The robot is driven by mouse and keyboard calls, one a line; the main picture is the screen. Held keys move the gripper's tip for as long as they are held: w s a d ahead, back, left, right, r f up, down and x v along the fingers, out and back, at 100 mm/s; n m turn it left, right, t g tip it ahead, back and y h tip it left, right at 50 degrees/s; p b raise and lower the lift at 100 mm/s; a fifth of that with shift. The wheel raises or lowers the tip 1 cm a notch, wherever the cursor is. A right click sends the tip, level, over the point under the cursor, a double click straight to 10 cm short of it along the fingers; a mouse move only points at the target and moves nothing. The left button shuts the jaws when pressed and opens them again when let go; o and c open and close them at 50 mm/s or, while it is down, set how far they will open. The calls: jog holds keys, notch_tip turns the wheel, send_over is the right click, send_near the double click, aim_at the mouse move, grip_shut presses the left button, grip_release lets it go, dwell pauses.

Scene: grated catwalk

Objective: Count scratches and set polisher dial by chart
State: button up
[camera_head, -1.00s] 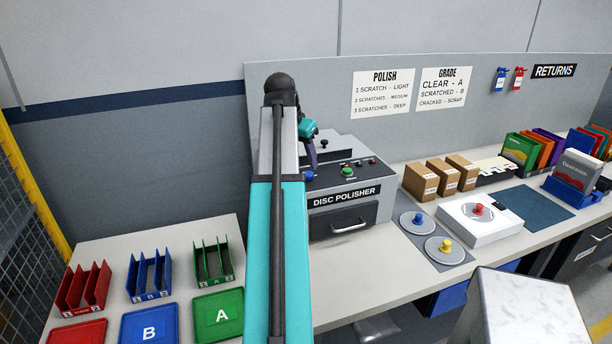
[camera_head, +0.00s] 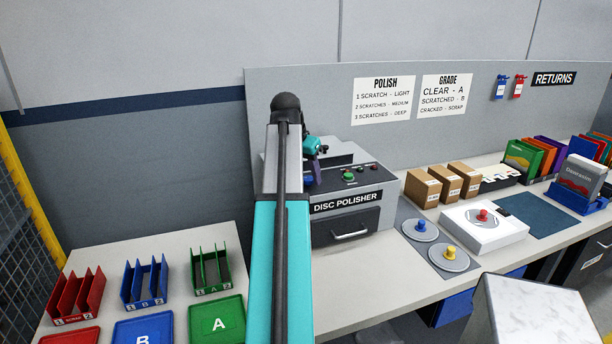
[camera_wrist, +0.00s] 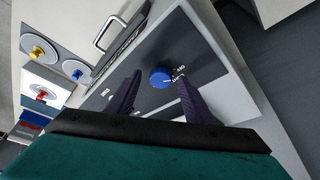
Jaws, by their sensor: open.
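The disc polisher (camera_head: 376,199) is a grey machine with a dark panel, a green button (camera_head: 348,176) and a handled front drawer. Its blue dial (camera_wrist: 160,78) shows in the wrist view, with small markings around it too small to read fully. My gripper (camera_wrist: 158,88) is open, its two dark fingers on either side of the blue dial; I cannot tell whether they touch it. In the head view my arm hides the left part of the polisher. The polish chart (camera_head: 383,101) on the wall reads 1 scratch light, 2 scratches medium, 3 scratches deep.
A disc with a yellow knob (camera_head: 450,257) and one with a blue knob (camera_head: 420,230) lie on a grey mat right of the polisher. A white unit (camera_head: 484,229) holds a red-knobbed disc. Coloured racks (camera_head: 145,285) and trays stand at left. Brown boxes (camera_head: 442,185) stand behind.

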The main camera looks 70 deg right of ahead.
jog(key=c, duration=1)
jog(key=shift+a, duration=0.15)
jog(key=shift+c, duration=0.2)
